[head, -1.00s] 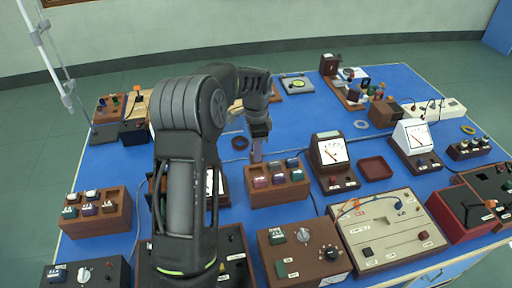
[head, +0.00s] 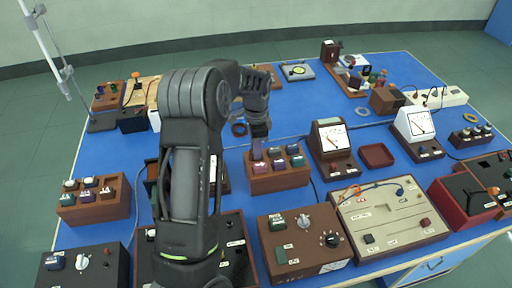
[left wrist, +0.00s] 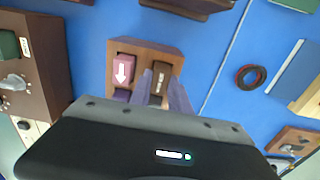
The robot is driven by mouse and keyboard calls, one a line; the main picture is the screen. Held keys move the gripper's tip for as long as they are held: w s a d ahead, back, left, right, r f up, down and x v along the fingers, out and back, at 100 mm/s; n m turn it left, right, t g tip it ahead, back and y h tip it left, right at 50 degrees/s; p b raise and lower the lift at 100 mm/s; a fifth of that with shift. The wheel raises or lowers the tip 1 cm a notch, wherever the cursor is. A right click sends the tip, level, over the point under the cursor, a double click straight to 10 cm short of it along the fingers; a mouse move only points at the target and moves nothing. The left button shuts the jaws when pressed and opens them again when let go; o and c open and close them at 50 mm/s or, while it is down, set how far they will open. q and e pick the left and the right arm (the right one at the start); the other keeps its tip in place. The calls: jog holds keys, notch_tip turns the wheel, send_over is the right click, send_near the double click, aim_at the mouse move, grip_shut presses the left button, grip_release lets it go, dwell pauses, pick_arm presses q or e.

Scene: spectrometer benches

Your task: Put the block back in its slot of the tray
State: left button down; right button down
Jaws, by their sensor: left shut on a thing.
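The wooden tray (head: 281,183) stands mid-table in the head view, with several pink, purple and teal blocks in its slots. My left gripper (head: 257,153) points down at the tray's back left part. In the left wrist view the gripper (left wrist: 163,88) is shut on a dark brown block (left wrist: 158,80) with a white label, over or in the tray (left wrist: 150,48). I cannot tell how deep the block sits. A pink block with a white arrow (left wrist: 123,70) sits beside it. The gripper body hides the tray's near part. My right gripper is not in view.
A second wooden block tray (head: 97,211) stands at the left. A control box (head: 300,243) stands in front. Dark rings (head: 239,129) lie on the blue table behind.

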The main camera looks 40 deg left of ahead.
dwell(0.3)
pick_arm(q)
jog(key=c, duration=1.1)
grip_release()
jog(key=shift+c, duration=0.2)
jog(key=shift+r, duration=0.55)
notch_tip(320, 180, up, 7)
jog(key=shift+f+b, duration=0.15)
jog(key=shift+b, duration=0.75)
jog(key=shift+f, duration=0.1)
